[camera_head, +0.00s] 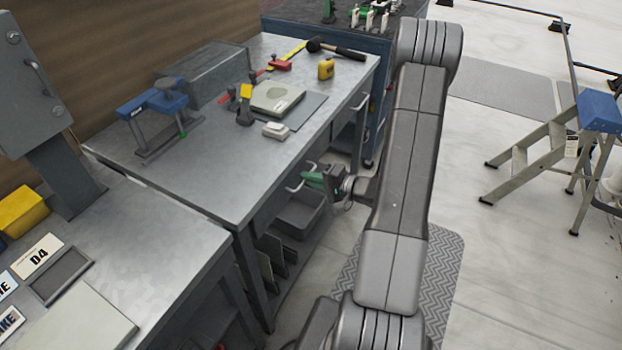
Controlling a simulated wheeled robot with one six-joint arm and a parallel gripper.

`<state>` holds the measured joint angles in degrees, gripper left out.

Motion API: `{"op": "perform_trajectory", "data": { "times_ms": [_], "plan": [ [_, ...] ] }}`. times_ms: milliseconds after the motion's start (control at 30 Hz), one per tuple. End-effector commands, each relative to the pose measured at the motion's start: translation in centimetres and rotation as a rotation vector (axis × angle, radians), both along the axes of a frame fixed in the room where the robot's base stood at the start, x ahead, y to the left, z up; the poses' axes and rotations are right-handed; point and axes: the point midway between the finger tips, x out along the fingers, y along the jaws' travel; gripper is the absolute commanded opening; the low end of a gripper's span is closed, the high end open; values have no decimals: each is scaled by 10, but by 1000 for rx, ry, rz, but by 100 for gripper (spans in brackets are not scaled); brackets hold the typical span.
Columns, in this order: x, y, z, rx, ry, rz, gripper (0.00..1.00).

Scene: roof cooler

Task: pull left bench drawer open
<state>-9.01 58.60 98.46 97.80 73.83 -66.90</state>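The steel bench (215,165) stands left of my arm, with its drawer side facing right. The left drawer's pale bar handle (298,182) shows below the bench's front edge; the drawer front is mostly hidden under the top and behind my gripper. The drawer looks shut. My gripper (314,178), with green on its fingers, is at the right end of this handle, pointing left toward the bench. Whether it touches or encloses the handle, and how wide its fingers are, is too small to tell. A second handle (361,102) is farther back on the right drawer.
A grey bin (302,212) sits low under the bench, below my gripper. A step stool (550,140) stands right; floor between is clear.

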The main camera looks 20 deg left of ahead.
Motion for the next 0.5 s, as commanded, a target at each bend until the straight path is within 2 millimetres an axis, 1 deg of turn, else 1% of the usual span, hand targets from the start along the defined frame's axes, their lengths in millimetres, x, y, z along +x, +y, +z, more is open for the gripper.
{"op": "perform_trajectory", "data": {
  "times_ms": [267,367,500],
  "plan": [
    [0,-3,-1,-1,0,0,0],
    [0,-10,-2,0,0,-1,0],
    [-1,-29,-4,0,-2,-4,0]
  ]
}}
